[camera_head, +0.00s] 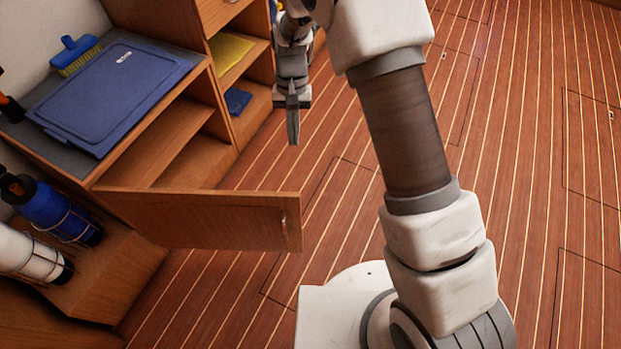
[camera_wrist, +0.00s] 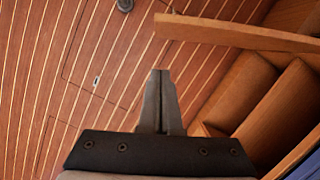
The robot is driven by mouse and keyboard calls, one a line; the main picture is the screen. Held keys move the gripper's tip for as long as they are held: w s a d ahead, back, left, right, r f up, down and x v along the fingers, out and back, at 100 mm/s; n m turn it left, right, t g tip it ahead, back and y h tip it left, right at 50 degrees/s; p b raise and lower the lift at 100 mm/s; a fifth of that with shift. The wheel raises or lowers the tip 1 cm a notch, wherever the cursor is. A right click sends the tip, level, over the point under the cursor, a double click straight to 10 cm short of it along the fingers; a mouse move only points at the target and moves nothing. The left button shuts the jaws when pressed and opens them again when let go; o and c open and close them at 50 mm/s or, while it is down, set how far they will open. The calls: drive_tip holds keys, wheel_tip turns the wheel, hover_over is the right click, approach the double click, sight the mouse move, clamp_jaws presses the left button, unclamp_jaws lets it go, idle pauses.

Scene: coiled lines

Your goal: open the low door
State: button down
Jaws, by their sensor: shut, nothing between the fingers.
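The low wooden door (camera_head: 215,220) stands swung wide open from the low cabinet, sticking out over the floor, with a small metal latch (camera_head: 284,222) near its free end. The cabinet (camera_head: 180,150) shows its open inside with a shelf. In the wrist view the door (camera_wrist: 235,35) crosses the upper right, seen along its edge. My gripper (camera_head: 293,128) is shut and empty, pointing down beyond the door, in front of the taller shelf unit, and apart from the door. The shut fingers also show in the wrist view (camera_wrist: 160,100).
A blue lid (camera_head: 115,95) and a blue brush (camera_head: 76,52) lie on the cabinet top. A blue bottle (camera_head: 55,210) and a white one (camera_head: 30,255) stand racked at left. A yellow cloth (camera_head: 230,52) lies on a shelf. The striped floor (camera_head: 530,130) at right is clear.

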drive_tip(key=s+f+b, duration=0.4)
drive_tip(key=s+f, duration=0.2)
drive_tip(key=f, duration=0.4)
drive_tip(key=shift+s, duration=0.3)
drive_tip(key=shift+d, duration=0.1)
drive_tip(key=shift+s, duration=0.15)
